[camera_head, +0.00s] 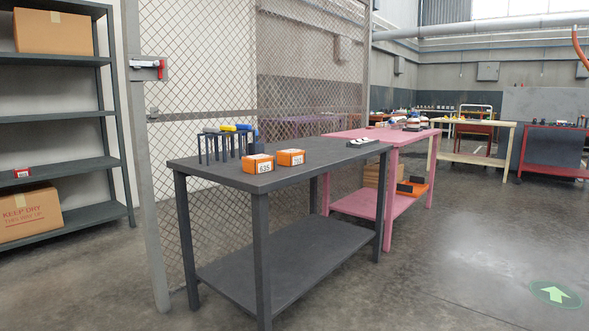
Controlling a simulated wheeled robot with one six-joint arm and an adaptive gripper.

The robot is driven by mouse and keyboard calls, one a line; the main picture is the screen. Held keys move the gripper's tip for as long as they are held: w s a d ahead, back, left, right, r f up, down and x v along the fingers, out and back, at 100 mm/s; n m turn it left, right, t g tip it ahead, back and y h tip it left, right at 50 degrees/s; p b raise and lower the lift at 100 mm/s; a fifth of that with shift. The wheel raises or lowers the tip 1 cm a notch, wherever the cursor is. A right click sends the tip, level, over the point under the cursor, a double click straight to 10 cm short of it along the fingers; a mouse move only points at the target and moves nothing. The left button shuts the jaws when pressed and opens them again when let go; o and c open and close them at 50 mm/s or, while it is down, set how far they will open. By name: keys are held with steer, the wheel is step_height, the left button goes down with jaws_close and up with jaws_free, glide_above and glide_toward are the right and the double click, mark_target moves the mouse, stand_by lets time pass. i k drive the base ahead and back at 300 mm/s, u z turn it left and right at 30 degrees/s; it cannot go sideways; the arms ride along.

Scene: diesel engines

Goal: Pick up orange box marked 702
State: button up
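Two small orange boxes with white labels sit on top of the dark grey table (310,169). The nearer, left box (249,162) has a label that reads 635. The right orange box (287,154) stands just beside it, a little farther back. Its label is small and seems to read 702, but the digits are not sharp. Both boxes rest flat and nothing holds them. My gripper is not in this view.
A dark rack (212,147) with blue and yellow tools stands behind the boxes. A pink table (396,141) adjoins the grey one. A mesh fence (205,90) runs behind it. A dark shelf (75,167) with cartons stands left. The floor (440,270) at front right is clear.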

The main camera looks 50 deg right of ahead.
mark_target(289, 157)
steer(key=z, duration=1.35)
steer(key=i, duration=0.4)
steer(key=z, duration=0.15)
